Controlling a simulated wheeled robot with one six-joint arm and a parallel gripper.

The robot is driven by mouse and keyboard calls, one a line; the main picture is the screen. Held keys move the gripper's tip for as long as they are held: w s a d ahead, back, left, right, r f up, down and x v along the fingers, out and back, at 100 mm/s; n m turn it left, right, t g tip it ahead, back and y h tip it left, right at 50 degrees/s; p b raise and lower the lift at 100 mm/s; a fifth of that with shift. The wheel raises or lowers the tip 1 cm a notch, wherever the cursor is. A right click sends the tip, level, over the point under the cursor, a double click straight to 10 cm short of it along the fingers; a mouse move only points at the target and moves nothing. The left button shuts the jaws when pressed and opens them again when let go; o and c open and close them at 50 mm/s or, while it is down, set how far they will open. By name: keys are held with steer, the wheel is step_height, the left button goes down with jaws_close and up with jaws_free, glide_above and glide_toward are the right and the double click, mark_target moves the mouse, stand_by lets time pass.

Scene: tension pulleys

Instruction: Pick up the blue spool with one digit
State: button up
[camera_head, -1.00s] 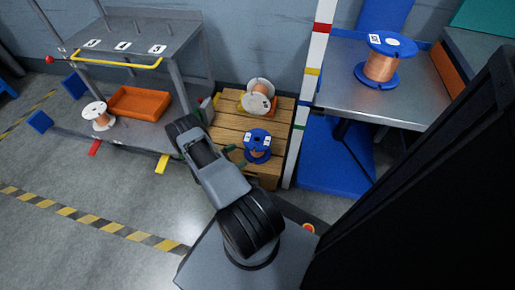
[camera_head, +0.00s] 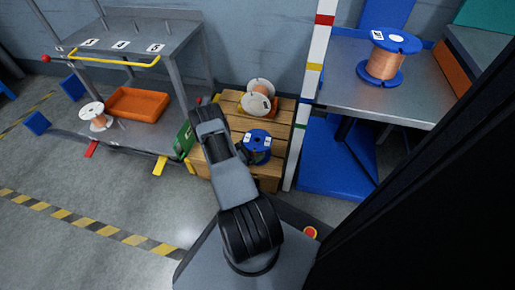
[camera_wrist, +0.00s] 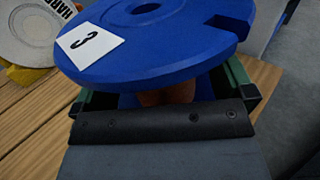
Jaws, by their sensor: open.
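A blue spool (camera_head: 257,141) with copper wire stands on the wooden crate in the head view. In the wrist view its blue top flange (camera_wrist: 155,45) fills the upper middle and bears a white label with the single digit 3. Some copper winding shows beneath the flange. My gripper (camera_wrist: 163,92) is open, with a green finger on either side of the spool below the flange. The flange hides the fingertips, so I cannot tell whether they touch the winding. A second blue spool (camera_head: 385,62), labelled but too small to read surely, stands on the right-hand table.
A white-flanged spool (camera_head: 257,102) stands behind on the wooden crate (camera_head: 225,124). The left rack (camera_head: 140,38) holds an orange tray (camera_head: 137,103) and another white spool (camera_head: 97,115). A striped post (camera_head: 308,90) rises between the crate and the metal table (camera_head: 365,97).

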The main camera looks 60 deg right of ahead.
steer(key=shift+c, duration=0.5)
steer(key=c, duration=1.2)
steer(key=shift+c, duration=0.3)
steer(key=shift+r, duration=0.2)
steer(key=shift+r+p, duration=0.45)
steer(key=shift+r, duration=0.2)
steer(key=w+a+r+p, duration=0.7)
steer(key=a+r, duration=0.4)
steer(key=shift+w+a+r, duration=0.2)
steer(key=shift+w+a, duration=0.1)
steer(key=shift+a, duration=0.1)
